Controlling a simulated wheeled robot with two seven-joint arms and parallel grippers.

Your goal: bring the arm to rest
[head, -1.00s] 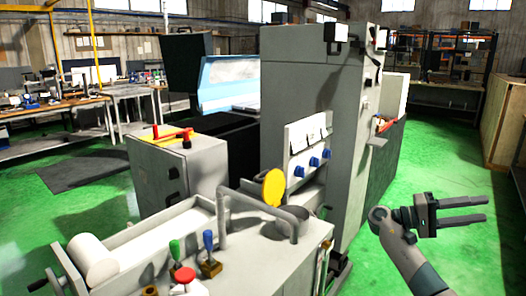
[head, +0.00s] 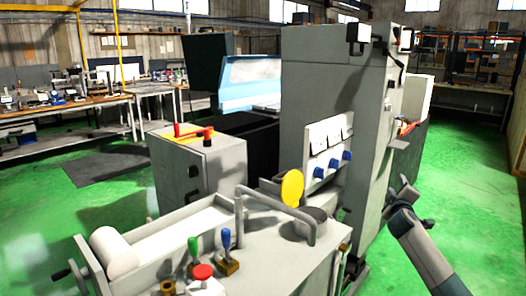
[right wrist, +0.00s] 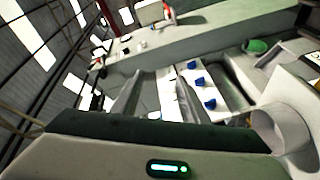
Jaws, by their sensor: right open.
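The cylindrical grinder (head: 320,90) stands in the middle of the head view as a tall grey cabinet with a lower bench in front. My right gripper (head: 405,188) is at the right, beside the cabinet's right side, seen small and foreshortened at the end of my forearm. It is open and nothing shows in it. My left gripper is out of view.
The front bench carries a green lever (head: 193,246), a blue lever (head: 226,238), a red button (head: 203,272), a yellow disc (head: 292,187) and a bent grey pipe (head: 275,200). Green floor (head: 470,190) is clear at the right. A workbench (head: 70,112) stands at the far left.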

